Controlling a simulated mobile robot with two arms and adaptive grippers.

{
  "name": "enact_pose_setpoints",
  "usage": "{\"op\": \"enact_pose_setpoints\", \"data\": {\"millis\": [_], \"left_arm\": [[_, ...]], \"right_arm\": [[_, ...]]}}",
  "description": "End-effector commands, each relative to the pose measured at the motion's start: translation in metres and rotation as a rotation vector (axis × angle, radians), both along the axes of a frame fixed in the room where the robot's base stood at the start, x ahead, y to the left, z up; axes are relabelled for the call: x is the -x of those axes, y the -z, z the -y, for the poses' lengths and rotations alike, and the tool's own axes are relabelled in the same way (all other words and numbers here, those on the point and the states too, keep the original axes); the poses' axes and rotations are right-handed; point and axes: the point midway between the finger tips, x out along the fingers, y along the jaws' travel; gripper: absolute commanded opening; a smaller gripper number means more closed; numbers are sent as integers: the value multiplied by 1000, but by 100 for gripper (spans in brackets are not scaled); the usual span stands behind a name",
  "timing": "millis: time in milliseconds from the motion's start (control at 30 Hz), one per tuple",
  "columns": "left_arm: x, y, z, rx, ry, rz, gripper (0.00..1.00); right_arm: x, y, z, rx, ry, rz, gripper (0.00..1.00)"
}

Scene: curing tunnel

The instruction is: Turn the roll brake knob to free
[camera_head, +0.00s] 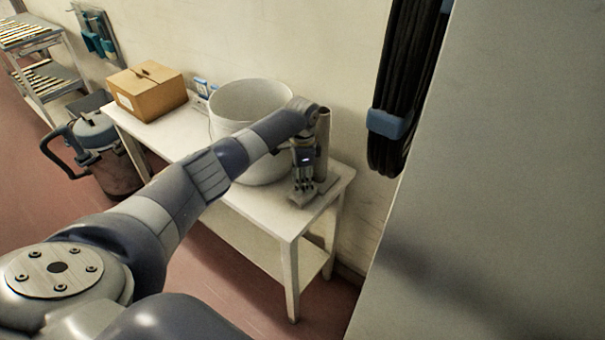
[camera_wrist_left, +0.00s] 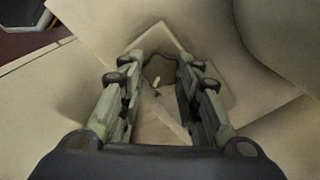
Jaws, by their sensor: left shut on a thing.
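The roll brake knob (camera_wrist_left: 157,68) is a dark round knob with a pale mark, seen in the left wrist view on a light base plate (camera_wrist_left: 162,45). My left gripper (camera_head: 303,191) points down at the small stand on the white table, and its fingers (camera_wrist_left: 158,80) close on the knob from both sides. In the head view the knob is hidden behind the gripper. A grey-brown upright post (camera_head: 323,145) stands just behind the gripper. Which setting the mark points to cannot be told. My right gripper is not in view.
A large white tub (camera_head: 245,100) stands on the white table (camera_head: 283,220), close left of the gripper. A cardboard box (camera_head: 148,92) sits at the far left end. Black hoses (camera_head: 405,90) hang on the wall, and a large grey panel (camera_head: 490,190) fills the right.

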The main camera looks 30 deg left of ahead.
Motion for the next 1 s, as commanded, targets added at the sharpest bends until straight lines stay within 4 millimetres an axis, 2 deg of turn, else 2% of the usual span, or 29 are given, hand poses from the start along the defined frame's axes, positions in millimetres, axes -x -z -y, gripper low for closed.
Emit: {"op": "enact_pose_setpoints", "data": {"millis": [33, 400, 1000], "left_arm": [[1, -3, 1, 3, -46, -4, 7], [0, -2, 0, 2, -398, -4, 7], [-1, -1, -3, 1, -907, -2, 7]], "right_arm": [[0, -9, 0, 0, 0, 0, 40], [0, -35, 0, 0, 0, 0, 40], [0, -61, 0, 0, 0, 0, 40]]}}
